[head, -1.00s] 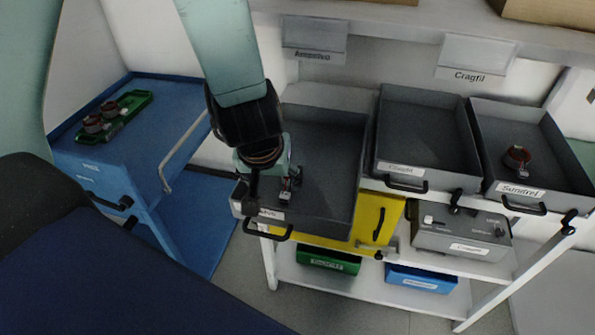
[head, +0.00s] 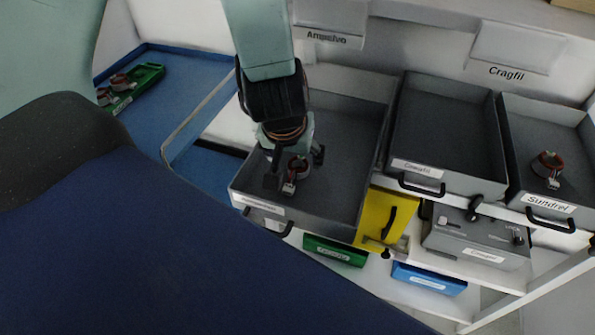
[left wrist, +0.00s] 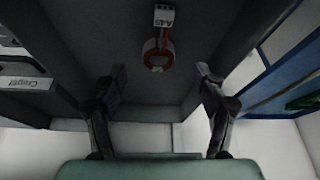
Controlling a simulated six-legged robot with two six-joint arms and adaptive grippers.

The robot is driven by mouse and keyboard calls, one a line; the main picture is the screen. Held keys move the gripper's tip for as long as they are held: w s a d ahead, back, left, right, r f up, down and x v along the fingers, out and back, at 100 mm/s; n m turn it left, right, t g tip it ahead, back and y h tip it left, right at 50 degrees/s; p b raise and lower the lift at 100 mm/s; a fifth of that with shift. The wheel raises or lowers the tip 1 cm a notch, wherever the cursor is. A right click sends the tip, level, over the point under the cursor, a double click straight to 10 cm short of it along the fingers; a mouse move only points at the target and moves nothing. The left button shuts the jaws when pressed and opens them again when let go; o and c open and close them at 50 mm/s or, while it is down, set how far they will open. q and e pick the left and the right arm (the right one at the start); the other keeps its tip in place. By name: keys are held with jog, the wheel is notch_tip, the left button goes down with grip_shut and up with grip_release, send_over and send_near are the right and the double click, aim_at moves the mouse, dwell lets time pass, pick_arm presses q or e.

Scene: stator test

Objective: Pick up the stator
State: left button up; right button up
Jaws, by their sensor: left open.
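A stator (head: 298,166), a small reddish-brown ring with a white connector block, lies in the left grey tray (head: 345,205). It also shows in the left wrist view (left wrist: 157,55), on the tray floor with its connector marked "A-45" beyond it. My left gripper (head: 296,168) is over this tray with its fingers spread and nothing between them. In the left wrist view the two fingers (left wrist: 160,85) stand to either side below the stator, apart from it. Another stator (head: 547,166) lies in the right tray labelled "Sundrel" (head: 575,140). My right gripper is not seen.
A middle tray labelled "Cragfil" (head: 440,125) is empty. A blue cart (head: 195,75) at the left bears a green tray (head: 150,78) with stators. Below are a yellow box (head: 375,222), a grey device (head: 475,240), and green (head: 335,250) and blue bins (head: 430,280).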

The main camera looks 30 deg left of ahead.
aim_at(298, 162)
pick_arm(q)
jog(key=b+x, duration=0.1)
jog(key=x, duration=0.5)
jog(key=shift+w+b, duration=0.35)
jog(key=shift+w, duration=0.05)
jog(key=shift+s+d+r, duration=0.1)
jog(key=shift+s+r, duration=0.3)
jog(key=shift+s, duration=0.05)
jog(key=shift+c, duration=0.8)
jog(key=shift+w+f, duration=0.25)
jog(key=shift+w, duration=0.15)
jog(key=c, duration=0.4)
jog(key=shift+s+r, duration=0.25)
jog(key=shift+s, duration=0.1)
jog(key=c, duration=0.6)
jog(key=shift+w+f, duration=0.2)
jog(key=shift+w, duration=0.15)
jog(key=shift+c, duration=0.9)
jog(key=shift+r, duration=0.1)
